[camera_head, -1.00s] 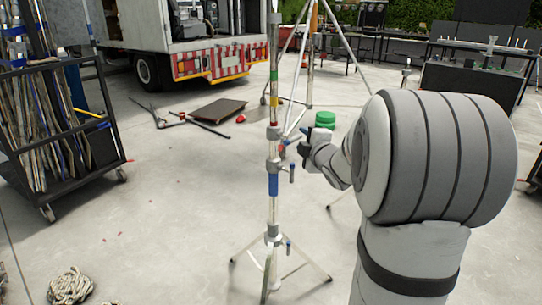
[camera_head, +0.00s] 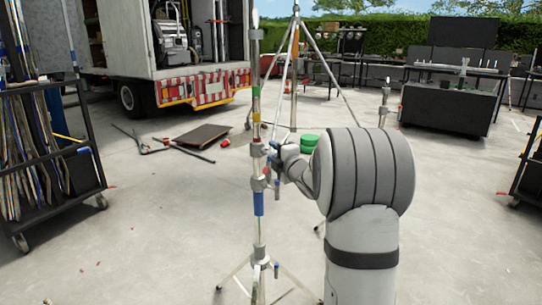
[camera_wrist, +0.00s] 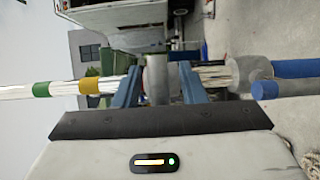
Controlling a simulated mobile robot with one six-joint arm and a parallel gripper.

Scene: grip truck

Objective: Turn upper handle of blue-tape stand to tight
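The blue-tape stand (camera_head: 259,203) stands upright left of my arm, with a blue band below its two grey collars. In the wrist view its pole runs sideways, with green (camera_wrist: 41,89) and yellow (camera_wrist: 89,86) bands left and blue tape (camera_wrist: 297,68) right. The upper collar (camera_head: 258,150) is beside my gripper (camera_head: 271,156). In the wrist view a grey collar part (camera_wrist: 157,78) lies between the two blue fingers of my gripper (camera_wrist: 160,88). The fingers are apart, with a gap visible on the right side. The upper handle itself is not clearly visible. The lower handle (camera_wrist: 268,89) is blue-tipped.
A tripod (camera_head: 294,70) stands behind the stand, near a green round object (camera_head: 309,142). A truck (camera_head: 180,85) is at the back left, a pole rack (camera_head: 50,150) at left. A flat dark board (camera_head: 202,137) lies on the floor. Open concrete lies at front left.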

